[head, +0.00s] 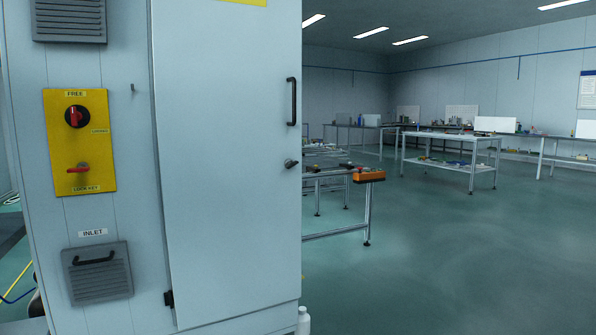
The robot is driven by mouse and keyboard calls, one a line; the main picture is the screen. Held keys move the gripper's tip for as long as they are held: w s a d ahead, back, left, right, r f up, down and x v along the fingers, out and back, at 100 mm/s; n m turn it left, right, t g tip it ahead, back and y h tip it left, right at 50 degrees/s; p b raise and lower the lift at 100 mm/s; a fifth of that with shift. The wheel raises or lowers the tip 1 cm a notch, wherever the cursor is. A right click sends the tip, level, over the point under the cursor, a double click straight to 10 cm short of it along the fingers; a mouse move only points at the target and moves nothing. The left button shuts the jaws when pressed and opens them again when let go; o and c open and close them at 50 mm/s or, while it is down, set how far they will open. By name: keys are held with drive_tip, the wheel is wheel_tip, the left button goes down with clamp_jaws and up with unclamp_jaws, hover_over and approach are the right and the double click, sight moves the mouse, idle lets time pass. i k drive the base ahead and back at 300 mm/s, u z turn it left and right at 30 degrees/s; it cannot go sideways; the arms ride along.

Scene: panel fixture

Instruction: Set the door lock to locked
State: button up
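A yellow plate (98,152) is fixed on the grey cabinet at the left. Its black round switch with a red handle (77,117) sits below the label "FREE" (75,93); a smaller label at its right (99,131) seems to read "LOCKED". The red handle looks about upright, towards "FREE". Below it, a red-handled key (79,169) lies about level in a round metal mount, above the label "LOCK KEY" (86,189). My gripper is not in view.
A grey louvred cover with a black handle (98,274) sits below the "INLET" label (93,232). A small hook (132,88) sticks out right of the plate. A white bottle (303,321) stands by the cabinet's foot. Workbenches (450,140) stand behind; the floor at right is clear.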

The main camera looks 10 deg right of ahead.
sight(289, 163)
drive_tip(key=u, duration=0.15)
drive_tip(key=i, duration=0.85)
drive_tip(key=z, duration=0.15)
